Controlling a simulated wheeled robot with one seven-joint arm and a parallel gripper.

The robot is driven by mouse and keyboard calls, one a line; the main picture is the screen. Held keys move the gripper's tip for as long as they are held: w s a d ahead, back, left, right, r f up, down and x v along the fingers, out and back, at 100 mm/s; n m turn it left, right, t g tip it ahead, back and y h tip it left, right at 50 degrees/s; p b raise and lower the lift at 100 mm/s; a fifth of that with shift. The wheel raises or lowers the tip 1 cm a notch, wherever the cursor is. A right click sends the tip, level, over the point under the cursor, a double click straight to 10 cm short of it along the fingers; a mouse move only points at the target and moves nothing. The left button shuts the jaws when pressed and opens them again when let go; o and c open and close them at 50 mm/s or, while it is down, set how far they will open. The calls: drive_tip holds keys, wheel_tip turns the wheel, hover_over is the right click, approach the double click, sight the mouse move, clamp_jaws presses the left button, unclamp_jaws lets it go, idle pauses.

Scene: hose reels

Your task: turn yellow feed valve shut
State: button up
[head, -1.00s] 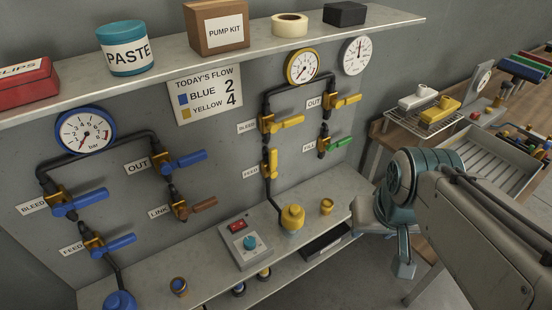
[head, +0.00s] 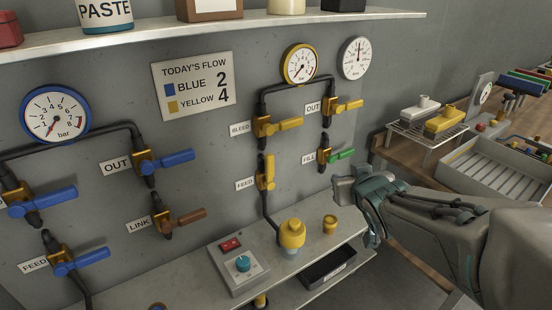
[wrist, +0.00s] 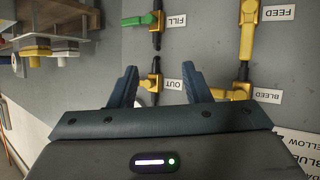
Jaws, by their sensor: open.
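The yellow feed valve (head: 266,172) sits on the dark pipe of the yellow circuit, beside its FEED label (head: 245,184). Its handle stands in line with the vertical pipe. It also shows at the top right of the upside-down wrist view (wrist: 249,18). My gripper (wrist: 163,88) is open and empty, with its fingers toward the panel. In the wrist view the yellow OUT valve (wrist: 152,84) appears between the fingers; I cannot tell the gap in depth. In the head view my gripper (head: 368,205) is right of the feed valve and apart from it.
The yellow bleed valve (head: 277,126) is above the feed valve, and the green-handled fill valve (head: 337,156) is to its right.

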drive_tip(key=w+a+f+n+t+y+b, duration=0.2)
drive_tip(key=w+a+f+n+y+b, duration=0.15)
drive_tip(key=a+y+b, duration=0.2)
drive_tip(key=n+y+b, duration=0.2)
drive_tip(key=y, duration=0.2)
approach(271, 163)
drive_tip(key=shift+m, duration=0.25)
drive_tip(key=x, duration=1.1)
drive_tip(key=shift+w+b, duration=0.1)
drive_tip(key=shift+b, duration=0.3)
clamp_jaws()
